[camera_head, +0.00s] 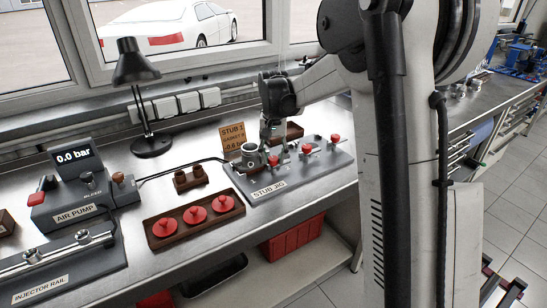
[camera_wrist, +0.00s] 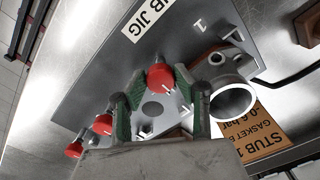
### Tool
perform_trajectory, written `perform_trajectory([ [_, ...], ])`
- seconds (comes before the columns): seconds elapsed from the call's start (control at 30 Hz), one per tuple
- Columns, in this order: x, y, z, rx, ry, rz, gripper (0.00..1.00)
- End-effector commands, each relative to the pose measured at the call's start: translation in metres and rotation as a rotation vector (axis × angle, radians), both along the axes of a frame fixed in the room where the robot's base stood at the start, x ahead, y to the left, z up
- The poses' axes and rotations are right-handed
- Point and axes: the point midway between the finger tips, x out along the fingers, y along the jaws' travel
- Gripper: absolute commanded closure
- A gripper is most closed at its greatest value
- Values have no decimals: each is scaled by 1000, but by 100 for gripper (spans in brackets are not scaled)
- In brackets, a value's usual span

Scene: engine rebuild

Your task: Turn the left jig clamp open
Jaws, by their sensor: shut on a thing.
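The stub jig (camera_head: 290,172) is a grey plate with a row of red-knobbed clamps and a metal pipe stub at its left end. The left jig clamp's red knob (camera_head: 273,160) is nearest the pipe stub (camera_head: 250,153). In the wrist view this knob (camera_wrist: 160,77) shows between the two green-padded fingers. My gripper (camera_wrist: 160,85) is shut on it from above; in the head view my gripper (camera_head: 272,150) partly covers the clamp. Two other red clamp knobs, the middle one (camera_head: 307,149) and the right one (camera_head: 335,138), stand free.
A STUB 1 card (camera_head: 232,135) stands behind the jig. A tray with red discs (camera_head: 167,226), a small brown block (camera_head: 181,183) and an air pump reading 0.0 bar (camera_head: 72,207) are to the left. A black lamp (camera_head: 151,146) stands behind.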

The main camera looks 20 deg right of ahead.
Motion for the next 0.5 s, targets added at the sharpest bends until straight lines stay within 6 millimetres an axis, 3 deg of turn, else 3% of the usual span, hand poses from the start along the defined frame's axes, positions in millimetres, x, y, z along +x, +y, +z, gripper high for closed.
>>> perform_trajectory([
  [0.13,0,0,0,0,-1,0,98],
  [0.17,0,0,0,0,-1,0,70],
  [0.3,0,0,0,0,-1,0,53],
  [0.5,0,0,0,0,0,1,53],
])
